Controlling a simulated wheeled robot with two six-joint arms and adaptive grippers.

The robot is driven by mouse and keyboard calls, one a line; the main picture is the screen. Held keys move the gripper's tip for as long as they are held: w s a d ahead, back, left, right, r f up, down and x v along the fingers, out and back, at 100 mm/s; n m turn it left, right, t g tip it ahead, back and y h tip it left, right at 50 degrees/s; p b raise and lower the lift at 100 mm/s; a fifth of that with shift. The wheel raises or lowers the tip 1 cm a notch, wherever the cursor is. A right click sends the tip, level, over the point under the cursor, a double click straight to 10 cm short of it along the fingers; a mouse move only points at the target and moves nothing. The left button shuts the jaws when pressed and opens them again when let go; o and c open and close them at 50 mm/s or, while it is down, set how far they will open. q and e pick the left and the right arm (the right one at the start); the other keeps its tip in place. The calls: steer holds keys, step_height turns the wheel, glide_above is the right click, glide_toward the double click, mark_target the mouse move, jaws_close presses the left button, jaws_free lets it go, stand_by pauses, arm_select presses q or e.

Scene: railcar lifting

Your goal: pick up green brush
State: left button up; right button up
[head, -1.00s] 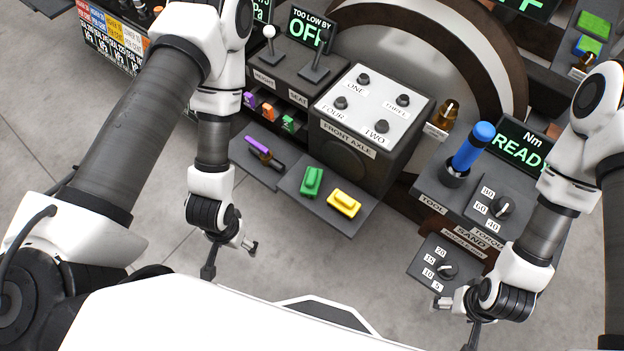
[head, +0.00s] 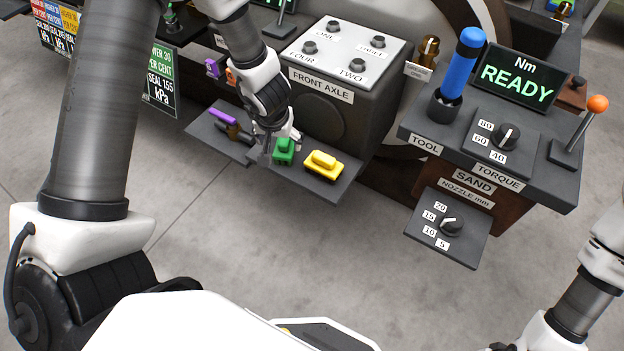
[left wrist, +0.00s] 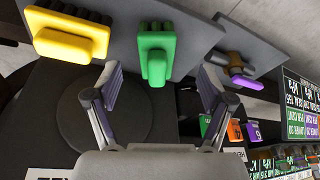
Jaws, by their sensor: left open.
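The green brush (head: 284,152) lies on the dark shelf below the front axle box, between the yellow brush (head: 323,161) and a purple-handled tool (head: 228,121). My left gripper (head: 281,144) is open above the green brush and partly covers it in the head view. In the left wrist view the green brush (left wrist: 156,45) lies ahead, between the lines of the two spread fingers (left wrist: 160,76). The space between the fingertips is empty, and I cannot tell whether they touch the brush. Only a bit of my right gripper (head: 499,346) shows at the bottom edge.
The front axle box (head: 320,88) stands right behind the shelf (head: 331,187). A yellow brush (left wrist: 69,37) is close beside the green one. To the right are a tool console (head: 425,145) with a blue handle and a nozzle dial panel (head: 448,226). The floor in front is clear.

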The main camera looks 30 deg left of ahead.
mark_target(286, 141)
arm_select(q)
steer(key=w+b, duration=0.1)
steer(key=w+t, duration=0.1)
steer(key=w, duration=0.1)
steer(key=shift+a+r+b, duration=0.15)
steer(key=shift+r+b, duration=0.05)
steer(key=shift+b, duration=0.15)
steer(key=shift+b+x, duration=0.55)
steer(key=shift+x, duration=0.4)
steer(key=b+x, duration=0.2)
steer(key=x, duration=0.1)
steer(key=b+x, duration=0.2)
steer(key=shift+s+a+f, duration=0.15)
steer(key=shift+s+a, duration=0.1)
steer(key=shift+w+f, duration=0.15)
steer(key=shift+w, duration=0.05)
steer(key=shift+r, duration=0.2)
arm_select(e)
step_height(286, 141, down, 9)
steer(key=shift+f, duration=0.15)
